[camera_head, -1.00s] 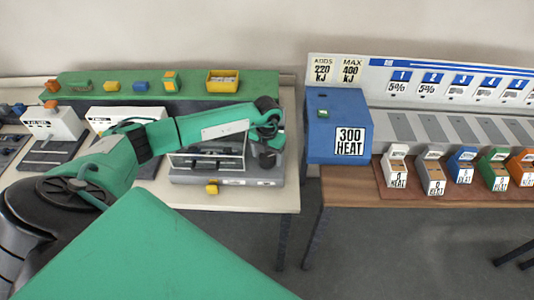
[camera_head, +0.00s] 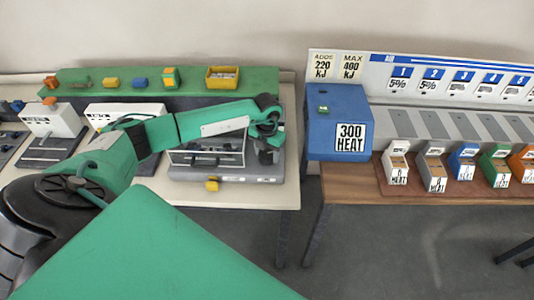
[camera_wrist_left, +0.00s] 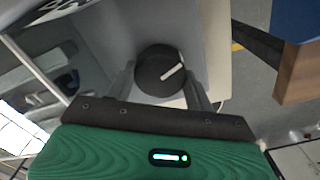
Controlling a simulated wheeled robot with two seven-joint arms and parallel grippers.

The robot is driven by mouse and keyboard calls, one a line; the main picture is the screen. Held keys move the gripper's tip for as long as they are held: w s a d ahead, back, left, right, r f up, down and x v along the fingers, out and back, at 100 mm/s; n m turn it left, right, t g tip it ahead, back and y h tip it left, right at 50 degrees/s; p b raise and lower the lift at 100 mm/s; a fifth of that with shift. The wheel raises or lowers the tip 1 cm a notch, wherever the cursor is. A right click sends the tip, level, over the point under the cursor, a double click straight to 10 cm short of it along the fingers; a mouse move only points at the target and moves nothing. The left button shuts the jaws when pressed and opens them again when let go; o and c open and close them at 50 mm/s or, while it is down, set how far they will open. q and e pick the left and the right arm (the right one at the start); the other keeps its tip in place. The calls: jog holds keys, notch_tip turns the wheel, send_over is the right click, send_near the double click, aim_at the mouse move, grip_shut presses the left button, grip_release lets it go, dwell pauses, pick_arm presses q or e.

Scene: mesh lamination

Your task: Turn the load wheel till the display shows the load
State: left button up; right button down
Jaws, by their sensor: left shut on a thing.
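The load wheel is a round black knob (camera_wrist_left: 160,70) with a white pointer line, on a grey surface in the left wrist view. The line slants up to the right. My left gripper (camera_wrist_left: 161,92) is shut on the knob, one finger on each side. In the head view my left gripper (camera_head: 267,155) is at the right end of a grey bench machine (camera_head: 226,174), with a framed dark panel behind my arm. The knob is hard to make out there. I cannot make out a load reading on this machine. My right gripper is in neither view.
The machine stands on a pale table (camera_head: 260,197); a small yellow block (camera_head: 212,184) is at its front. A green shelf (camera_head: 190,99) with small coloured parts runs behind. Across a gap, a wooden table (camera_head: 345,188) bears a blue box (camera_head: 325,108) labelled "300 HEAT".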

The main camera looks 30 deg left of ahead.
pick_arm(q)
jog(key=m+b, duration=0.7)
jog(key=shift+f+m+b, duration=0.2)
jog(key=shift+m+b, duration=0.5)
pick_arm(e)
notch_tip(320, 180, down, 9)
pick_arm(q)
jog(key=m+b, duration=0.3)
jog(key=m, duration=0.1)
jog(key=shift+w+m+b, duration=0.1)
jog(key=shift+m+b, duration=0.2)
jog(key=shift+b, duration=0.1)
jog(key=shift+r+m+b, duration=0.15)
jog(key=shift+m+b, duration=0.7)
jog(key=shift+m, duration=0.75)
jog(key=shift+r+b, duration=0.1)
jog(key=shift+b, duration=0.25)
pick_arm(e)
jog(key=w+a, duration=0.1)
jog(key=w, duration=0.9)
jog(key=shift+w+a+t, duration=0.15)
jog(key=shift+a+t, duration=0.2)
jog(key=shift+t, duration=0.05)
pick_arm(q)
jog(key=o, duration=1)
